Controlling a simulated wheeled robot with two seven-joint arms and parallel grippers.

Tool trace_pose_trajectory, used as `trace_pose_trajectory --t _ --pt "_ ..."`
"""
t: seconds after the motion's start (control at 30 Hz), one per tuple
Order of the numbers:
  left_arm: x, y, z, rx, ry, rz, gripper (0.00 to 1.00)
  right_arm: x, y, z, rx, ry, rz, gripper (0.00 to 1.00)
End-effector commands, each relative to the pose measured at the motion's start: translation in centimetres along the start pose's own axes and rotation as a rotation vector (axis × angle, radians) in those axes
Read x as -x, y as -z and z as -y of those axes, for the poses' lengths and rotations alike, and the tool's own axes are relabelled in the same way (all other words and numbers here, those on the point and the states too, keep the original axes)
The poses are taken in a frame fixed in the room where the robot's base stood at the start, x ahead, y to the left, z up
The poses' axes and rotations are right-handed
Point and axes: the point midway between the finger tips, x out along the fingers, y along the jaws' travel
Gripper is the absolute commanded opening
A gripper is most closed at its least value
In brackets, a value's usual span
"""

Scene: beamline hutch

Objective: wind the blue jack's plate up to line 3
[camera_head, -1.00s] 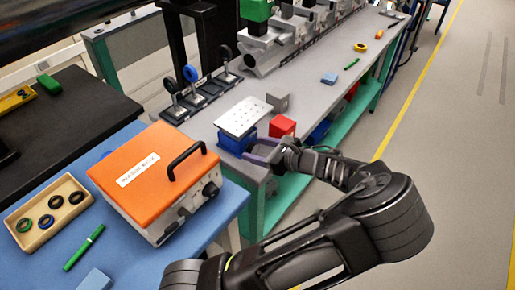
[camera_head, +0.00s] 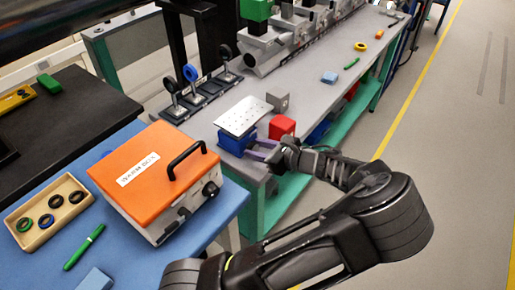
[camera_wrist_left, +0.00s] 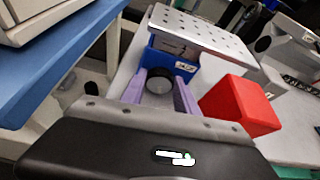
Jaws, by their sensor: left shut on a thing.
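The blue jack (camera_head: 236,142) stands near the front edge of the grey bench, with a perforated silver plate (camera_head: 243,115) on top. In the left wrist view, its blue body (camera_wrist_left: 168,63) carries a small white label under the plate (camera_wrist_left: 195,32). My left gripper (camera_head: 262,150) is at the jack's front. In the left wrist view, its purple fingers (camera_wrist_left: 159,92) are on either side of the jack's dark round knob (camera_wrist_left: 158,84), shut on it. Height lines cannot be read in these views. My right gripper is not in view.
A red block (camera_head: 282,127) stands close beside the jack and my left fingers. A grey bracket (camera_head: 278,103) is behind the plate. An orange-topped instrument box (camera_head: 152,172) stands on the blue table to the left.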

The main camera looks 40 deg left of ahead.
Motion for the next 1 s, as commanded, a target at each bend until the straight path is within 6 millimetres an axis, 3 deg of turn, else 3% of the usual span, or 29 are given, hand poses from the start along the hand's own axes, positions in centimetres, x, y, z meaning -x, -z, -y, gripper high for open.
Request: trace_pose_trajectory --t 0.43,0.7,1.0 --pt "0.1 -0.3 0.1 -0.069 -0.031 -0.002 0.00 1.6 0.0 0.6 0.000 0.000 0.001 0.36" --pt "0.1 -0.4 0.3 -0.226 -0.096 -0.003 0.00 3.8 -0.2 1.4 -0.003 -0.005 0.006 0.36" --pt "-0.1 -0.1 0.6 -0.429 -0.180 -0.002 0.00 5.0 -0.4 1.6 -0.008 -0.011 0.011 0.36"
